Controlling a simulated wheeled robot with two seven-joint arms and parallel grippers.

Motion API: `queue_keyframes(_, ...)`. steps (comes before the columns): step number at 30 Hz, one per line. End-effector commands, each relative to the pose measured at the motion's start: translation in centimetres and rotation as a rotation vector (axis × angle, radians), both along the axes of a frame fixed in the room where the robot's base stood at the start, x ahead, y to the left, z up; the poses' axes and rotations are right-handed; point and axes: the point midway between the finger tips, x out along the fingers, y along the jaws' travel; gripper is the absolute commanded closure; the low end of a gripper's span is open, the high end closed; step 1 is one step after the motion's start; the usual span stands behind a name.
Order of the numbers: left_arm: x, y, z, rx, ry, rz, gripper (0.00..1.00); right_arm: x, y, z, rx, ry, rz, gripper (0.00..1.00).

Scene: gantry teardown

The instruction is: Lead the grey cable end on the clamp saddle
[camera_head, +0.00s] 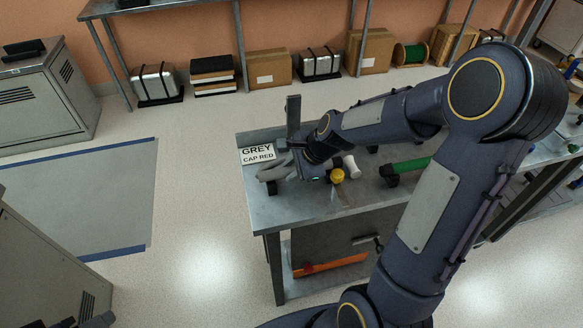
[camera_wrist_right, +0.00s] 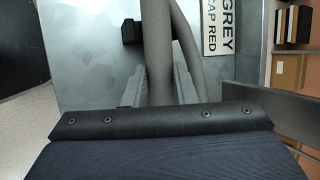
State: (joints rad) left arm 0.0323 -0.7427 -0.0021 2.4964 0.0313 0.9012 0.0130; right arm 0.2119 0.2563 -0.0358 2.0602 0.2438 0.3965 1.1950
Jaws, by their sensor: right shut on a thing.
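My right gripper (camera_head: 283,168) is over the left end of the metal bench and is shut on the grey cable (camera_head: 269,174). In the right wrist view, the jaws (camera_wrist_right: 158,88) lie on either side of a thick grey length of cable (camera_wrist_right: 156,45). A second grey length curves down just right of it. A small black block (camera_wrist_right: 131,31) stands on the bench beside the cable, left of it; I cannot tell whether it is the clamp saddle. The cable's end is not clearly visible. My left gripper is not in view.
A yellow round piece (camera_head: 337,176), a white cylinder (camera_head: 350,166) and a green tube (camera_head: 412,164) lie to the right. An upright grey post (camera_head: 293,115) rises behind the gripper.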

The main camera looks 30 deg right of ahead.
Motion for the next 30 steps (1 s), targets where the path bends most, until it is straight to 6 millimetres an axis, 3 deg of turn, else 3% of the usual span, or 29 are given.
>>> queue_keyframes(9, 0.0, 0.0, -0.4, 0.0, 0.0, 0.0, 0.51, 0.0, 0.0, -0.5, 0.0, 0.0, 0.001, 1.0)
queue_keyframes(10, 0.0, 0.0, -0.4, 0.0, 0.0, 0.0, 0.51, 0.0, 0.0, -0.5, 0.0, 0.0, 0.001, 0.74)
queue_keyframes(16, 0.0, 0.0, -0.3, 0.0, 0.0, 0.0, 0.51, 0.0, 0.0, -0.5, 0.0, 0.0, 0.001, 0.5)
queue_keyframes(25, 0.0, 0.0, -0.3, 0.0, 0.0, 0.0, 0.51, -0.1, -0.1, -0.2, 0.0, -0.001, 0.0, 0.5)
queue_keyframes(30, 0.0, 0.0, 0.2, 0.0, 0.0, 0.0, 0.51, -1.0, -0.8, 1.9, -0.001, -0.004, -0.003, 0.5)
